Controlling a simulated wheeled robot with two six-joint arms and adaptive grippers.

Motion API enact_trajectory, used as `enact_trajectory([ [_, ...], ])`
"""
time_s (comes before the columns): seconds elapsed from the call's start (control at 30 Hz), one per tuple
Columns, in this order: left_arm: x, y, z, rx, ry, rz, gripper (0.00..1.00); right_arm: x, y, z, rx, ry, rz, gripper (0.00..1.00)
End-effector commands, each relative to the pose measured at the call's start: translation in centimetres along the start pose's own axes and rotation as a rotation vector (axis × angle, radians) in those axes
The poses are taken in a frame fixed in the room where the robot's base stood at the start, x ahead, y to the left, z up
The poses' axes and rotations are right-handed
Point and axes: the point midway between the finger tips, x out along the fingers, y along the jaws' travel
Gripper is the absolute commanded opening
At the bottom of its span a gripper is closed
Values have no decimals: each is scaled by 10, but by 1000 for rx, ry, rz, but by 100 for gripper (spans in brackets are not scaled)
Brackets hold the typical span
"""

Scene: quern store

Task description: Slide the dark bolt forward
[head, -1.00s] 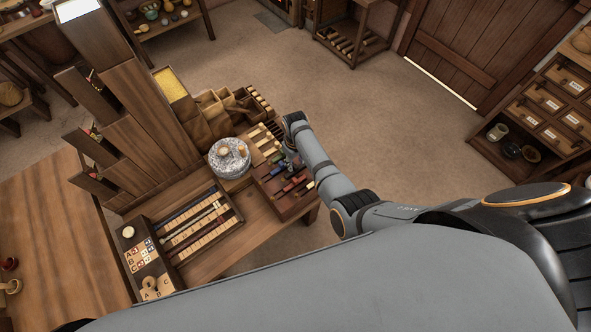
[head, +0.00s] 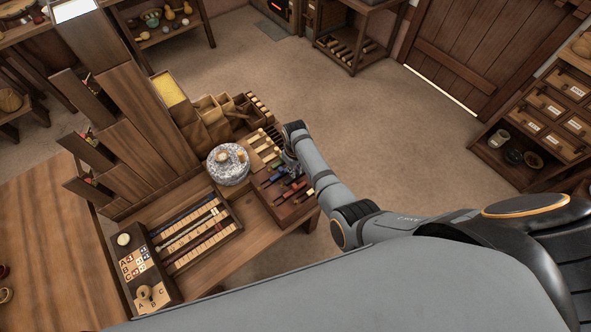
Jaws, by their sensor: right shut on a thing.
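My right gripper (head: 287,165) is over a dark wooden board with coloured bolts (head: 283,211) at the table's right end. Its fingers are small and partly hidden by my wrist. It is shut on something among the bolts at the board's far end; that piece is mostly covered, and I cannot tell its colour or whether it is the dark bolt. My left gripper is not in view.
A round speckled quern stone (head: 228,172) stands just left of the bolt board. A rack of sliding rods (head: 203,236) and a lettered tray (head: 150,270) lie nearer. Tall wooden chutes (head: 150,115) rise at the left. The floor beyond the table is clear.

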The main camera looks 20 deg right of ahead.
Motion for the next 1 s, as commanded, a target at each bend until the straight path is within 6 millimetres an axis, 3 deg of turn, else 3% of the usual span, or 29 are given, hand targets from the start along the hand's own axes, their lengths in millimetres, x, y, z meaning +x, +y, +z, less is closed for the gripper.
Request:
enact_trajectory([
  [0.17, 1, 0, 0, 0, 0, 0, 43, 1, 8, 0, 0, 0, 2, 0],
  [0.4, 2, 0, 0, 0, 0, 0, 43, 1, 44, 0, 0, -1, 4, 0],
  [0.67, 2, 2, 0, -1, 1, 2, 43, 0, 47, 0, -1, 1, 7, 0],
  [0.7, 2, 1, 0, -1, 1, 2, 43, 0, 47, 0, -1, 1, 8, 19],
  [0.83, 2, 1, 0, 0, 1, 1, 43, 0, 47, 0, 0, 1, 6, 36],
  [1.0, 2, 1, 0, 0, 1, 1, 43, 0, 45, 0, -1, 1, 3, 38],
])
